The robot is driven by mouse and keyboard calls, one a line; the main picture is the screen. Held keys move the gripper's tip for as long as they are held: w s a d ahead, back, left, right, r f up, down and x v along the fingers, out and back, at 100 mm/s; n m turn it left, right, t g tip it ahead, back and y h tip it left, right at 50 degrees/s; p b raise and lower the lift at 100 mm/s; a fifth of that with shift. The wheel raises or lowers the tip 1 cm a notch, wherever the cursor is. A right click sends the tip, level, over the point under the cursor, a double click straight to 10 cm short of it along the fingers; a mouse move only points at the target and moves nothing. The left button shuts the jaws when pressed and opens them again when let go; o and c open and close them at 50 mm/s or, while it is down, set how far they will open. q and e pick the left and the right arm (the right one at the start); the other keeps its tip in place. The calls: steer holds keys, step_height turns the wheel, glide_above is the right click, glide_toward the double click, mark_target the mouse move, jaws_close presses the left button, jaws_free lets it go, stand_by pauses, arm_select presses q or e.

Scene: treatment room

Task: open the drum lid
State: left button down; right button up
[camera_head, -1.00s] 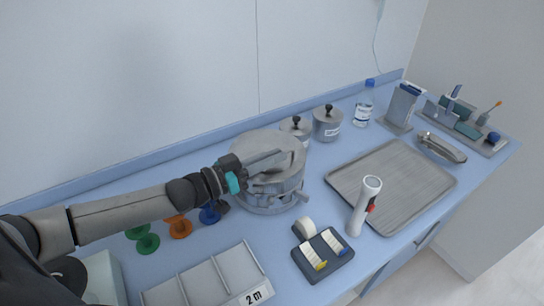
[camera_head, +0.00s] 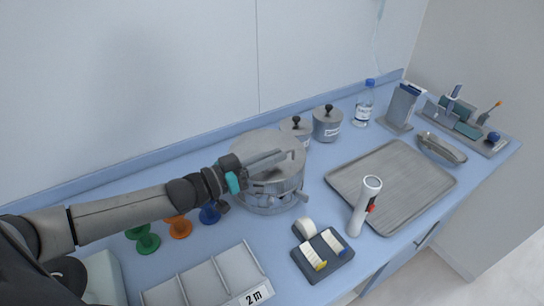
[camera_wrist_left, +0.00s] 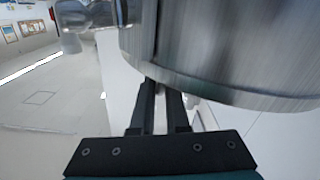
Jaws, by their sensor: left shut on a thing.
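The metal drum (camera_head: 268,196) stands on the blue counter, with its flat round lid (camera_head: 262,143) on top. My left gripper (camera_head: 284,157) reaches in from the left, its fingers lying across the drum's near side at about lid height. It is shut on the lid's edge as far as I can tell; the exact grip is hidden. In the left wrist view the gripper fingers (camera_wrist_left: 161,90) are close together and run up to the shiny curved metal (camera_wrist_left: 225,50). My right gripper is not in view.
Two lidded canisters (camera_head: 327,125) stand behind the drum at the right. Coloured pegs (camera_head: 180,227) and a divided tray (camera_head: 222,278) are at the near left.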

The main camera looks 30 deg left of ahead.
arm_select(q)
steer(key=shift+r+n+p, duration=0.4)
steer(key=shift+r+p, duration=0.15)
steer(key=shift+p, duration=0.05)
steer(key=r+n+p, duration=0.1)
steer(key=a+r+n+p, duration=0.1)
steer(key=w+r+p, duration=0.1)
steer(key=r, duration=0.1)
steer(key=shift+a+n, duration=0.3)
steer(key=shift+n, duration=0.1)
steer(key=w+a+r+n+b, duration=0.1)
steer(key=w+a+r+n, duration=0.1)
steer(key=w+a+n, duration=0.3)
steer(key=w+a+r+n+b, duration=0.1)
steer(key=w+a+r+n, duration=0.2)
steer(key=a, duration=0.8)
steer(key=shift+w+a+r+n, duration=0.25)
steer(key=shift+w+a+n, duration=0.15)
steer(key=shift+w+n, duration=0.55)
steer(key=shift+f, duration=0.1)
